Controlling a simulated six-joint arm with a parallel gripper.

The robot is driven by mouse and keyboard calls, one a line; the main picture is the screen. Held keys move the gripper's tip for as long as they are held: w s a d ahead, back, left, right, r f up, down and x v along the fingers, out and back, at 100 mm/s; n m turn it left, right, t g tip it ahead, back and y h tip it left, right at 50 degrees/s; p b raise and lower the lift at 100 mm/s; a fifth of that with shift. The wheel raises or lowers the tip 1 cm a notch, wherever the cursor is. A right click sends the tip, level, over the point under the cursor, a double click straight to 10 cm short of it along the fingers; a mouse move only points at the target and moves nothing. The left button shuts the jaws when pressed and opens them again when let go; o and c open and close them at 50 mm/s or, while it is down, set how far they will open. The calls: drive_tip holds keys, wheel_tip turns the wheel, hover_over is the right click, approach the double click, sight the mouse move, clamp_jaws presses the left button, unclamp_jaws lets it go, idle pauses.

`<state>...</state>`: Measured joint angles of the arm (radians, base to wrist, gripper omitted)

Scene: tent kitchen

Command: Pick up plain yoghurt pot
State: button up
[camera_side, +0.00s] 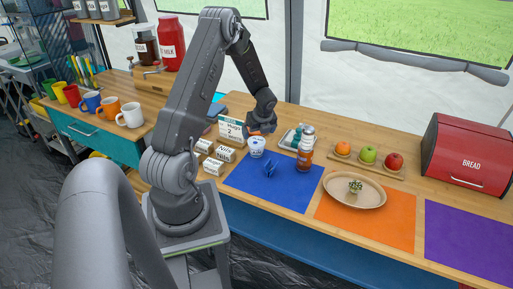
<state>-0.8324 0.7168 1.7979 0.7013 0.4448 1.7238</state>
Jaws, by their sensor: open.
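A small white pot with blue markings (257,147), which looks like the plain yoghurt pot, stands upright at the back left edge of the blue mat (243,178). Its label is too small to read. My gripper (262,130) points down just above and slightly behind the pot in the picture. It is open, with nothing visible in it. I cannot tell whether its fingers touch the pot.
Several small labelled cartons (217,162) and a sign (231,130) stand left of the pot. A plate (354,199) lies on the orange mat (385,228). The purple mat (465,240) is clear.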

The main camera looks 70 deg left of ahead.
sight(257, 140)
drive_tip(key=x, duration=0.9)
drive_tip(key=shift+w+d+f, duration=0.1)
drive_tip(key=shift+w+f, duration=0.1)
drive_tip(key=c, duration=0.9)
drive_tip(key=shift+r, duration=0.1)
